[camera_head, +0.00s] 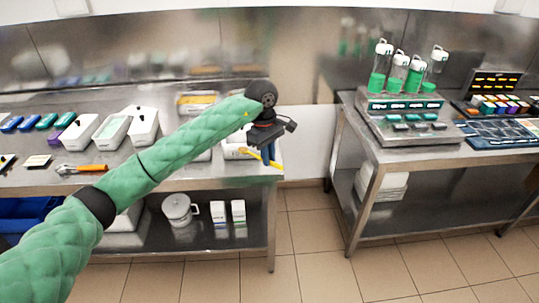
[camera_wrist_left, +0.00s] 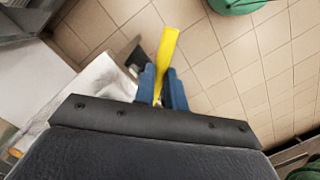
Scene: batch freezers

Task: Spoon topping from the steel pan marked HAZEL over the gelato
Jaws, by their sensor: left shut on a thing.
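My left gripper (camera_head: 268,152) is above the right end of the left steel counter. In the left wrist view its blue fingers (camera_wrist_left: 161,78) are shut on a yellow strip-like handle (camera_wrist_left: 166,50); whether it is a spoon is not clear. The yellow piece also shows in the head view (camera_head: 273,162). A white container (camera_head: 231,153) sits on the counter just left of the gripper, partly behind it. A pan with yellowish contents (camera_head: 197,101) stands farther back. I cannot read a HAZEL mark on anything, and the gelato cannot be made out. My right gripper is not in view.
White tubs (camera_head: 113,129) stand left on the counter (camera_head: 30,183), near an orange-handled tool (camera_head: 78,170). A jug (camera_head: 178,210) is on the shelf below. Tiled floor separates this counter from the right one (camera_head: 400,154), which holds a dispenser with clear cylinders (camera_head: 397,70).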

